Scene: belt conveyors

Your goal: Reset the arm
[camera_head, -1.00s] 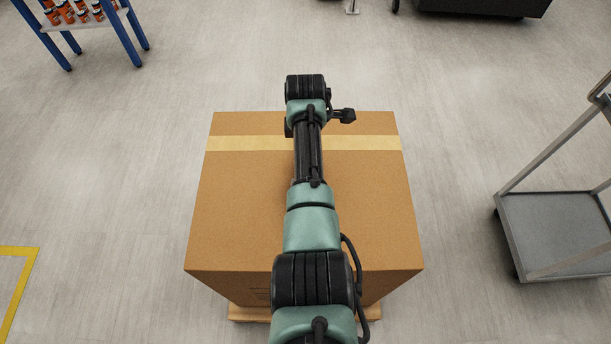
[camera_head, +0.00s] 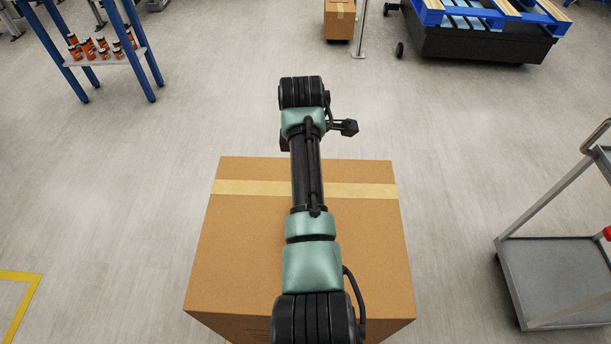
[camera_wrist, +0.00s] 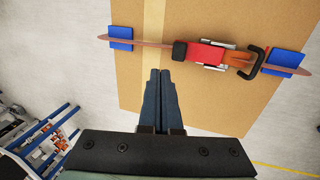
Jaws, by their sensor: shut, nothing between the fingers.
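My arm reaches forward over a large brown cardboard box (camera_head: 245,245) in the head view. My gripper (camera_wrist: 162,78) shows in the wrist view with its two dark fingers together and nothing between them. In that view the fingers point at the box (camera_wrist: 205,100), beside a red and orange strap buckle (camera_wrist: 205,54) with a band and blue pads at both ends. I cannot tell whether the fingertips touch the box or the buckle. In the head view the gripper and the buckle are hidden by the arm.
A blue-legged shelf (camera_head: 95,62) with orange bottles stands at the upper left. A grey cart (camera_head: 560,275) stands at the right. A black platform with blue pallets (camera_head: 480,40) and a small box (camera_head: 339,20) are at the back. Floor around the large box is clear.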

